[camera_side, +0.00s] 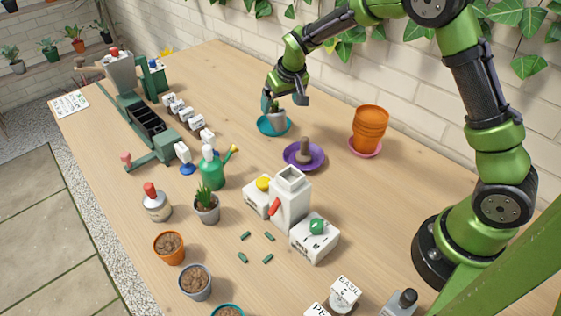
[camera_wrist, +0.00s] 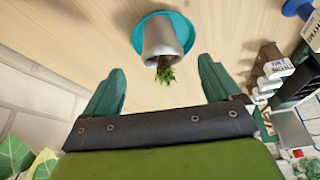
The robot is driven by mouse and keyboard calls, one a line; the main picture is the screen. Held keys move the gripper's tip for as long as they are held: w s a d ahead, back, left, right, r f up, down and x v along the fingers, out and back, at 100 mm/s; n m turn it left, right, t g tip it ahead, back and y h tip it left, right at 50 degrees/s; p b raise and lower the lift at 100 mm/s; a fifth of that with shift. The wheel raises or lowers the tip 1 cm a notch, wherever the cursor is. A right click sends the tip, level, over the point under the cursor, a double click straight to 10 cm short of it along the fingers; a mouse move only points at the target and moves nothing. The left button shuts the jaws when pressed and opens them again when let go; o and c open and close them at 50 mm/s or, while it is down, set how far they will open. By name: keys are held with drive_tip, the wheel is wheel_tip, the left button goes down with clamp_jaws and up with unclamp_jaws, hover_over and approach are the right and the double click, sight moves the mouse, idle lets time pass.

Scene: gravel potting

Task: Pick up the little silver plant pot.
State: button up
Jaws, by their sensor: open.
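The little silver plant pot (camera_wrist: 159,38) holds a small green plant and stands on a teal saucer (camera_wrist: 187,24) in the wrist view. In the side view the silver pot (camera_side: 279,119) is partly hidden by my gripper, above the teal saucer (camera_side: 264,127). My gripper (camera_side: 285,103) is over the pot at the back of the table. In the wrist view the two green fingers of my gripper (camera_wrist: 160,78) are apart with nothing between them, and the pot lies beyond their tips. I cannot tell whether the fingers flank the pot in the side view.
A purple saucer (camera_side: 317,160) with a brown object on it stands to the right. Stacked orange pots (camera_side: 369,129) sit on a pink saucer near the wall. A green watering can (camera_side: 211,170) and white labelled blocks (camera_side: 183,112) are to the left. Bare wood surrounds the teal saucer.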

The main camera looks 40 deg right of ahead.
sight(274, 111)
drive_tip(key=shift+x, duration=3)
drive_tip(key=shift+w+a, duration=0.15)
drive_tip(key=c, duration=1.3)
wheel_tip(274, 111, up, 9)
drive_tip(key=shift+r, duration=0.15)
drive_tip(key=s+d+f+t, duration=0.2)
drive_tip(key=d, duration=0.4)
drive_tip(key=w+a+n+y, duration=0.1)
drive_tip(key=n, duration=0.1)
drive_tip(key=a+r+n+t+y, duration=0.1)
drive_tip(key=a, duration=0.1)
drive_tip(key=w+a+r+n+y, duration=0.1)
drive_tip(key=a+n, duration=0.1)
drive_tip(key=shift+w+a+r+n+t, duration=0.15)
drive_tip(key=shift+w+a+n+t, duration=0.05)
drive_tip(key=shift+w+n+t, duration=0.15)
drive_tip(key=shift+w+a+r+n+y, duration=0.15)
drive_tip(key=shift+w+n+y, duration=0.1)
drive_tip(key=shift+y, duration=0.15)
drive_tip(key=shift+t, duration=0.25)
wheel_tip(274, 111, down, 10)
